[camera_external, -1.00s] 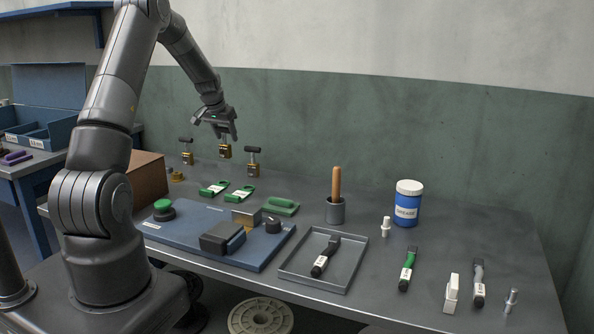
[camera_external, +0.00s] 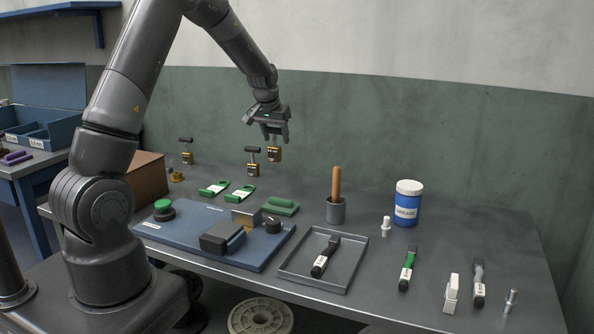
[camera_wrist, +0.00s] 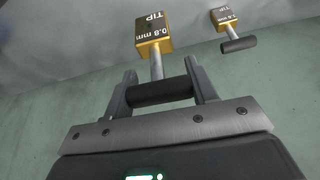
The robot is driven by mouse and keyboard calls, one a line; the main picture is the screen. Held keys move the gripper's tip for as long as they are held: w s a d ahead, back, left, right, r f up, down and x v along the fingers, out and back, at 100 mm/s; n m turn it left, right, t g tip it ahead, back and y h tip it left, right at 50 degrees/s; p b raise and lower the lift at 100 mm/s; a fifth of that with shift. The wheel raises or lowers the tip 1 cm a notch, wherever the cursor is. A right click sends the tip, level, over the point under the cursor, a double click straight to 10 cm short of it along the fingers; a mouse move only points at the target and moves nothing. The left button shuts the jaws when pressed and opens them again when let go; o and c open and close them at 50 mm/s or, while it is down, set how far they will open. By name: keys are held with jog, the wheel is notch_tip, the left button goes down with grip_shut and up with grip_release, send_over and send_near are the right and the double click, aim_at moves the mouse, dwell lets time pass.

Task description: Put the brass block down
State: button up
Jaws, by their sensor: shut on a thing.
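The brass block (camera_external: 274,154) hangs from my gripper (camera_external: 274,137) at the back of the bench, against the wall in the external view. In the wrist view the brass block (camera_wrist: 154,43) shows a label reading "0.8 mm TIP". A pale stem joins it to a black crossbar (camera_wrist: 160,91). My gripper (camera_wrist: 160,90) is shut on this crossbar, one finger at each end. The block appears raised, with no contact below it visible.
A second brass block (camera_external: 253,170) with a black crossbar is close by on the left; another (camera_external: 187,158) is farther left. A grey cup (camera_external: 336,211) stands to the right.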

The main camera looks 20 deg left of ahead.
jog(key=s+d, duration=0.3)
jog(key=d, duration=0.5)
jog(key=shift+w+a+f, duration=1.05)
jog(key=shift+a+f, duration=0.55)
jog(key=shift+f, duration=0.15)
jog(key=shift+w+a+f, duration=1.1)
jog(key=shift+a+f, duration=0.45)
jog(key=shift+f, duration=0.25)
jog(key=shift+w+a+f, duration=1.05)
jog(key=shift+a+f, duration=0.55)
jog(key=shift+f, duration=0.15)
jog(key=shift+f, duration=0.1)
jog(key=o, duration=1.3)
jog(key=shift+f, duration=0.1)
